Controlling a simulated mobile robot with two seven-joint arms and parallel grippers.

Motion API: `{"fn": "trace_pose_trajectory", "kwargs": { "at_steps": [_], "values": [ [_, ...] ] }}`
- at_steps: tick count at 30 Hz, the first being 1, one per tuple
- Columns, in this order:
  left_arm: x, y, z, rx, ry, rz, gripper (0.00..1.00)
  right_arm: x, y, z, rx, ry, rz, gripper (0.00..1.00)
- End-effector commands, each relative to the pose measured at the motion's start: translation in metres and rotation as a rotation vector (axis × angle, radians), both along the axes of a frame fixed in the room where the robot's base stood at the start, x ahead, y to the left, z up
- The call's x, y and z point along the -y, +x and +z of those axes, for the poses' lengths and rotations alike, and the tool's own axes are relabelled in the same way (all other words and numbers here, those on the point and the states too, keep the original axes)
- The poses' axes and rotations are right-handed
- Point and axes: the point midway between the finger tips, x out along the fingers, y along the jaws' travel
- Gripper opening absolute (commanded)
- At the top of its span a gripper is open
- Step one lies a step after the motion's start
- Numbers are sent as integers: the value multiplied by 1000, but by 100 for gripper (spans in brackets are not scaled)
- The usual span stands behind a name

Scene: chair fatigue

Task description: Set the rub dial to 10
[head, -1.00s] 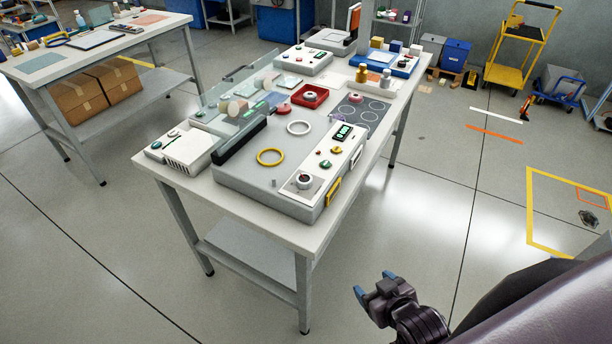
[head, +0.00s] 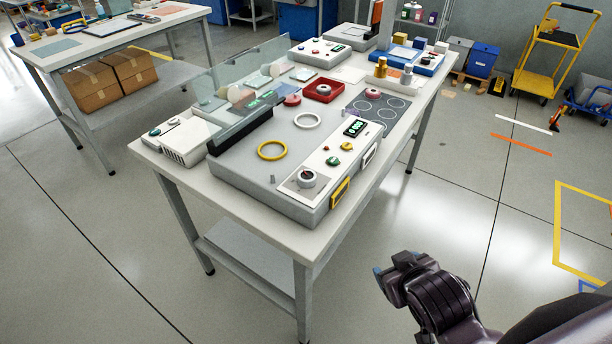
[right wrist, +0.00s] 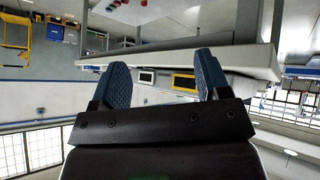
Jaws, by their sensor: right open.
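A grey test machine (head: 235,170) sits on the near end of a white-topped bench. On the white panel at its near right corner is a round dial with a dark rim and pale cap (head: 307,178), likely the rub dial. Its setting is too small to read. A green-lit display (head: 356,127) is at the panel's far end. My right gripper (head: 394,264) is open and empty, off the bench's right side and below the top. In the right wrist view its two blue fingers (right wrist: 161,70) are spread, with the bench edge beyond. My left gripper is not in view.
Yellow (head: 272,150) and white (head: 307,121) rings lie on the machine, with a clear shield (head: 240,80) behind. A yellow-framed part (head: 340,193) is on its right side. The bench top (head: 285,245) has a bare front strip. Open floor lies to the right.

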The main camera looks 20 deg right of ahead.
Motion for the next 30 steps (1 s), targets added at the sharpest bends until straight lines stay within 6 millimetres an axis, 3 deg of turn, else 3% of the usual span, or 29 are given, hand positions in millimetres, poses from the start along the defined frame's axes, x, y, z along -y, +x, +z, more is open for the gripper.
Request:
{"fn": "trace_pose_trajectory", "kwargs": {
  "at_steps": [8, 14, 18, 21, 25, 30],
  "values": [
    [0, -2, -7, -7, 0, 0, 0, -12, 65, 45, 298, -90, 69, 69],
    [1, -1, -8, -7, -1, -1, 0, -40, 117, 98, 608, -159, 194, 69],
    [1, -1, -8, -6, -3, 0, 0, -79, 151, 151, 902, -216, 372, 69],
    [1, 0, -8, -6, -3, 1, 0, -113, 163, 186, 1096, -255, 535, 69],
    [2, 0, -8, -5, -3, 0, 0, -161, 166, 218, 1309, -306, 791, 69],
    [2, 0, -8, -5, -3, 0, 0, -218, 156, 236, 1496, -381, 1192, 69]
  ]
}}
